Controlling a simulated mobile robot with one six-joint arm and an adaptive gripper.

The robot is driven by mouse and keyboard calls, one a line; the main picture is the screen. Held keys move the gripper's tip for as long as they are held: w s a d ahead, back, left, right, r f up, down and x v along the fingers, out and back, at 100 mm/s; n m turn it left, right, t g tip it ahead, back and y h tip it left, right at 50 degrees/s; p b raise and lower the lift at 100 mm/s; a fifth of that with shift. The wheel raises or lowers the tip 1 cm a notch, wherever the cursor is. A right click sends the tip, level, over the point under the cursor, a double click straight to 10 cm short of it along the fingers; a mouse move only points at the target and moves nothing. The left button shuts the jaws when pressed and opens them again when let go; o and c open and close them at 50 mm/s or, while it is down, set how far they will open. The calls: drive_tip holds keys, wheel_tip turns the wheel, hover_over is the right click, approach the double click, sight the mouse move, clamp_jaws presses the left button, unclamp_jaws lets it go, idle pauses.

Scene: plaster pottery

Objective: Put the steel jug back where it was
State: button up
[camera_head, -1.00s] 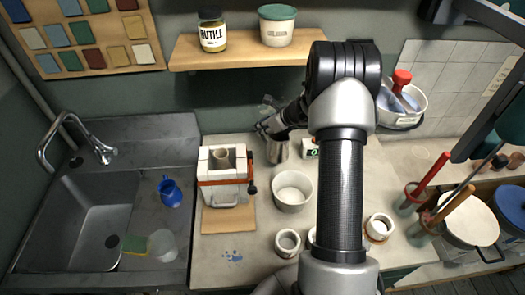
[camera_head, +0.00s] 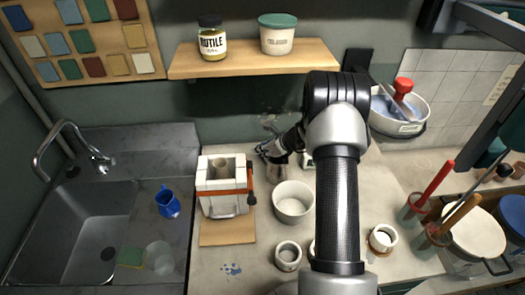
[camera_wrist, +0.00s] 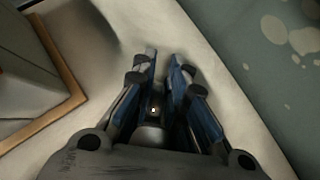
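The steel jug (camera_head: 277,173) is at the back of the worktop, behind the white bowl and right of the strapped plaster mould. My gripper (camera_head: 264,151) is at its upper left, partly hidden behind my own arm. In the wrist view the two fingers of my gripper (camera_wrist: 164,58) are close together, with a narrow gap at the tips. A grey metal part of the jug (camera_wrist: 150,134) shows between them, near the palm. The fingers look closed on the jug. I cannot tell whether its base touches the worktop.
The strapped plaster mould (camera_head: 222,200) stands on a wooden board (camera_head: 228,235) to the left. A white bowl (camera_head: 293,207) is in front of the jug, with a small cup (camera_head: 288,256) nearer. A shelf (camera_head: 255,61) is above.

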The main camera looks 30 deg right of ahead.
drive_tip(key=o, duration=0.4)
drive_tip(key=shift+r, duration=0.1)
drive_tip(key=shift+r, duration=0.25)
drive_tip(key=p+v, duration=0.2)
drive_tip(key=v, duration=1)
drive_tip(key=s+a+r+n+g+y, duration=0.1)
drive_tip(key=s+a+r+n+g, duration=0.15)
drive_tip(key=a+r+n, duration=0.65)
drive_tip(key=s+a+r+n+g, duration=0.1)
drive_tip(key=s+a+r+n, duration=0.5)
drive_tip(key=a, duration=0.5)
drive_tip(key=s+a+r+n+h, duration=0.1)
drive_tip(key=s+a+r+n, duration=0.4)
drive_tip(key=s+a+n, duration=0.5)
drive_tip(key=s+d+n+h, duration=0.1)
drive_tip(key=s+n, duration=0.1)
drive_tip(key=s, duration=0.1)
drive_tip(key=s+d+n+h, duration=0.1)
drive_tip(key=s+n, duration=0.1)
drive_tip(key=s, duration=0.2)
drive_tip(key=s+d+n+h, duration=0.1)
drive_tip(key=s+n, duration=0.2)
drive_tip(key=s, duration=0.1)
drive_tip(key=shift+s+d+r+g, duration=0.15)
drive_tip(key=shift+r+g, duration=0.1)
drive_tip(key=shift+r, duration=0.15)
